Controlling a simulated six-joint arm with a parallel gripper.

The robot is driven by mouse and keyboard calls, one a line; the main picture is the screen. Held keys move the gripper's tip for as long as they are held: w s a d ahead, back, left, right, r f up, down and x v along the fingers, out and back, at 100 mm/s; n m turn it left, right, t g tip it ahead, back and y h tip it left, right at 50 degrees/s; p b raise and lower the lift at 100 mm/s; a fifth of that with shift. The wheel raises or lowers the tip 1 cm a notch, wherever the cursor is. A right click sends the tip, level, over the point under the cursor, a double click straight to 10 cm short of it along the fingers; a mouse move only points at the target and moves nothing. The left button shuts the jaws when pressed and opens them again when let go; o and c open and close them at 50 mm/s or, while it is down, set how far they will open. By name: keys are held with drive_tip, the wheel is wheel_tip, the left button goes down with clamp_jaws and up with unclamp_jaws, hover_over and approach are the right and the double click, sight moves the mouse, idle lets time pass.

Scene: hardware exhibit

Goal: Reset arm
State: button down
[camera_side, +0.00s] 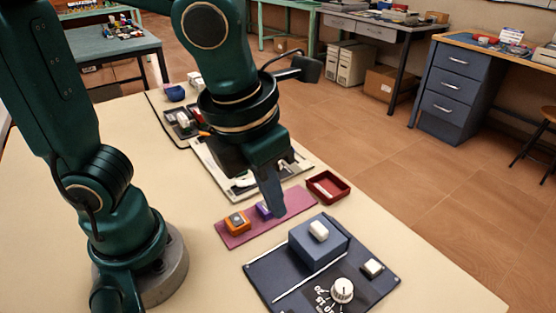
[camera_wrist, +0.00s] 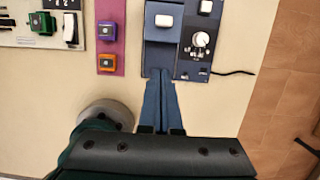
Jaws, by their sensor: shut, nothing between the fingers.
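My gripper (camera_side: 274,205) hangs above the table with its blue fingers closed and nothing between them. In the side view its tips overlap the mauve mat (camera_side: 236,239), close to a small purple block (camera_side: 263,210). In the wrist view the gripper (camera_wrist: 160,76) points at the lower edge of the dark blue panel (camera_wrist: 189,70). An orange block (camera_side: 237,221) with a grey top sits on the mat near its left end. The wrist view also shows the orange block (camera_wrist: 106,63) and purple block (camera_wrist: 107,31). I cannot tell whether the fingertips touch anything.
The dark panel (camera_side: 270,289) carries a blue box (camera_side: 327,250) with a white button, a white dial (camera_side: 342,290) and a small white switch (camera_side: 372,267). A dark red tray (camera_side: 344,191) lies behind it. The cream table (camera_side: 190,206) is bare around my base.

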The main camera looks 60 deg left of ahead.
drive_tip(key=s+a+m+t, duration=0.1)
drive_tip(key=a+m, duration=0.3)
drive_tip(key=m, duration=1.4)
drive_tip(key=s+a+m+t, duration=0.1)
drive_tip(key=a+m, duration=0.3)
drive_tip(key=m, duration=1.4)
drive_tip(key=shift+a+r+t, duration=0.3)
drive_tip(key=shift+a+t, duration=0.05)
drive_tip(key=shift+t, duration=0.05)
